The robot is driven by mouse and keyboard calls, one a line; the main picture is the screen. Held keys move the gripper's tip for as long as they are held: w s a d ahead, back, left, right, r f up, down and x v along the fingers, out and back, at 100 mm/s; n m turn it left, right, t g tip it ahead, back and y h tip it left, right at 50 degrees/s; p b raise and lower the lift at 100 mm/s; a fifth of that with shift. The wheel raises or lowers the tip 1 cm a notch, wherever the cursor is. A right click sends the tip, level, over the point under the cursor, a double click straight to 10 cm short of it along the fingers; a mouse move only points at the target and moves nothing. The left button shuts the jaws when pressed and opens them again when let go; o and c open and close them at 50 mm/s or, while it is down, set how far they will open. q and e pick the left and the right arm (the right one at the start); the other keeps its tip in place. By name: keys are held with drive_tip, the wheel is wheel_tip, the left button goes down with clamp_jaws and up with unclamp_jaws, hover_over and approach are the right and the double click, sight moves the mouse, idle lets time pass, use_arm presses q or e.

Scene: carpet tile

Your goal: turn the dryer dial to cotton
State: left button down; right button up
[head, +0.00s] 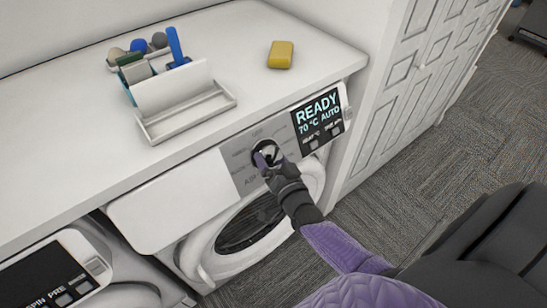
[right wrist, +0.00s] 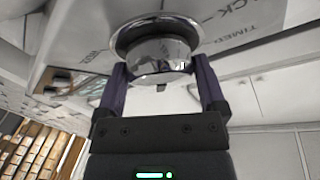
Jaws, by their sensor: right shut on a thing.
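The dryer dial (head: 268,147) is a round shiny metal knob on the grey label panel (head: 242,172) of the white dryer. My right gripper (head: 264,159) comes in from the lower right and is shut on the dial. In the right wrist view, its two purple fingers (right wrist: 160,68) sit on opposite sides of the chrome dial (right wrist: 158,50). The word TIMED shows beside it there; the other labels are partly hidden or too small. The cotton mark and the dial's pointer cannot be made out. The display (head: 319,119) reads READY, 70 °C, AUTO. My left gripper is out of view.
A white countertop (head: 90,130) lies above the machines. It carries a white organiser (head: 190,118) with several items and a yellow block (head: 281,54). A second machine's panel (head: 52,280) is at lower left. A white panelled cabinet (head: 400,95) stands right. Carpet floor is open beyond.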

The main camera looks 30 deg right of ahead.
idle(0.6)
drive_tip(key=o, duration=0.9)
drive_tip(key=shift+o, duration=0.2)
drive_tip(key=s+a+p, duration=0.1)
drive_tip(key=s+p, duration=0.1)
drive_tip(key=s, duration=0.8)
drive_tip(key=shift+a+r, duration=0.15)
drive_tip(key=shift+a, duration=0.15)
